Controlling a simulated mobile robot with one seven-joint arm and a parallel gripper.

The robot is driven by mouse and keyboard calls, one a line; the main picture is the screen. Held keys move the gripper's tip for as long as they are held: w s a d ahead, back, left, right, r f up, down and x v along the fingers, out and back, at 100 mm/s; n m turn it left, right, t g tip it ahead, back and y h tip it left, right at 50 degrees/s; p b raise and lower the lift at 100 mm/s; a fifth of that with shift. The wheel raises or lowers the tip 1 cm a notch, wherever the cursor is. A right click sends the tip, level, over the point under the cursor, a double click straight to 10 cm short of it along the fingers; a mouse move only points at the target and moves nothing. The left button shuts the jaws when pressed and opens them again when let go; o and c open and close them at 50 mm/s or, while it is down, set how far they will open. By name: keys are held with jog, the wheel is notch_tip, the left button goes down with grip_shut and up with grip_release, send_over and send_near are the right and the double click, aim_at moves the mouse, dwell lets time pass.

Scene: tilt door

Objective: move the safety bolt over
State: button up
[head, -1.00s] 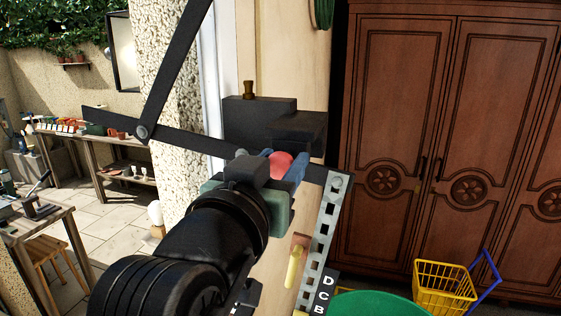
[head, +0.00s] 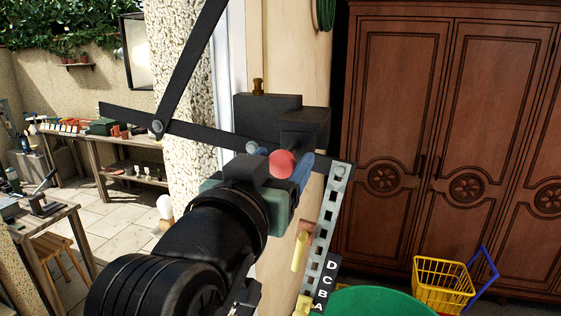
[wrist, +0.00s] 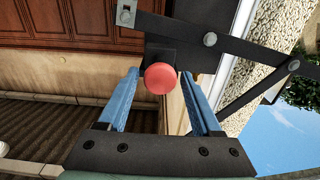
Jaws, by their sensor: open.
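A round red knob (head: 283,164) sits on a dark block housing (head: 268,112) fixed by the doorway; I take it for the handle of the safety bolt. My gripper (head: 279,160) is open, with its blue fingers on either side of the knob. In the wrist view the knob (wrist: 160,78) lies between the fingertips of my gripper (wrist: 160,82), with a visible gap at least on the right. I cannot tell whether the left finger touches it. The bolt's shaft is hidden behind the knob.
A dark flat bar (head: 205,138) crosses the housing and joins a slotted grey strip (head: 322,235) lettered at its foot. A second bar (head: 190,70) rises steeply. A brass peg (head: 258,87) tops the housing. A wardrobe (head: 450,150) and yellow basket (head: 443,285) stand right.

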jog(key=shift+o, duration=0.4)
jog(key=shift+w, duration=0.15)
jog(key=b+v, duration=0.4)
jog(key=v, duration=0.9)
jog(key=shift+b, duration=0.3)
jog(key=s+d+r+n+t+y+b, duration=0.2)
jog(key=d+r+n+t+y+b, duration=0.1)
jog(key=r+t, duration=0.5)
jog(key=d+t+y, duration=0.1)
jog(key=t+y, duration=0.1)
jog(key=shift+r+n+y, duration=0.25)
jog(key=shift+n+y, duration=0.05)
